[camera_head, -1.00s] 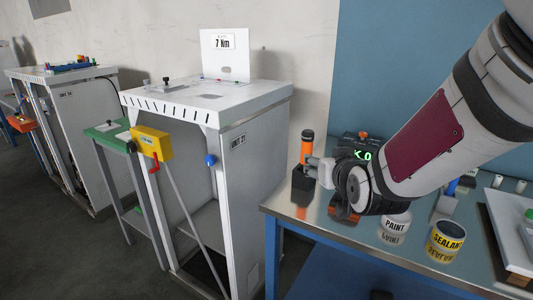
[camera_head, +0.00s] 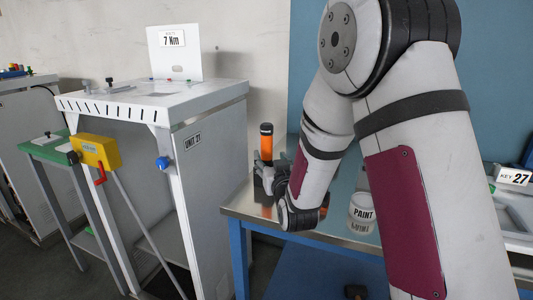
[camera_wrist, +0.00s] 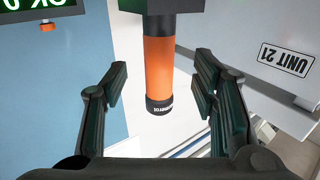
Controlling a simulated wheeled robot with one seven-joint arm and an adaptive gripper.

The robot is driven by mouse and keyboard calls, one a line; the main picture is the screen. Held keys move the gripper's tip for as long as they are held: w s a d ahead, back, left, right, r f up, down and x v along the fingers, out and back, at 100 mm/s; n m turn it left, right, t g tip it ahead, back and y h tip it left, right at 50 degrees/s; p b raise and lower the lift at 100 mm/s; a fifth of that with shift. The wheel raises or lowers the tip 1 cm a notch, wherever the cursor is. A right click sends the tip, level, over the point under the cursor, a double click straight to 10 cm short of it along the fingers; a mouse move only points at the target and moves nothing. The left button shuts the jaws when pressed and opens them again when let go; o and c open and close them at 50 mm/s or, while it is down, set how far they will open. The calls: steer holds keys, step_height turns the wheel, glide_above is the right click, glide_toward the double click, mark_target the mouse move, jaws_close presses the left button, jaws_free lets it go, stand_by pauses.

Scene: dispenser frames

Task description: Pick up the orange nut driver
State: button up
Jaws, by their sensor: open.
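The orange nut driver (camera_head: 266,143) stands upright near the left end of the metal-topped bench, with an orange grip and black end bands. In the wrist view its orange handle (camera_wrist: 159,65) lies between the two open fingers, with a gap on each side. My gripper (camera_wrist: 157,88) is open and empty, around the handle without visible contact. In the head view my gripper (camera_head: 262,172) is at the driver, partly hidden by my arm. The driver's lower part is hidden there.
A paint can (camera_head: 362,213) stands on the bench (camera_head: 240,203) to the right. A white cabinet (camera_head: 212,190) labelled UNIT 21 stands left of the bench, with a yellow box (camera_head: 97,152) at its front. A green display (camera_wrist: 40,10) shows in the wrist view.

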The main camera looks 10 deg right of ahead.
mark_target(268, 153)
steer(key=shift+w+d, duration=0.15)
steer(key=shift+w, duration=3.05)
jaws_close()
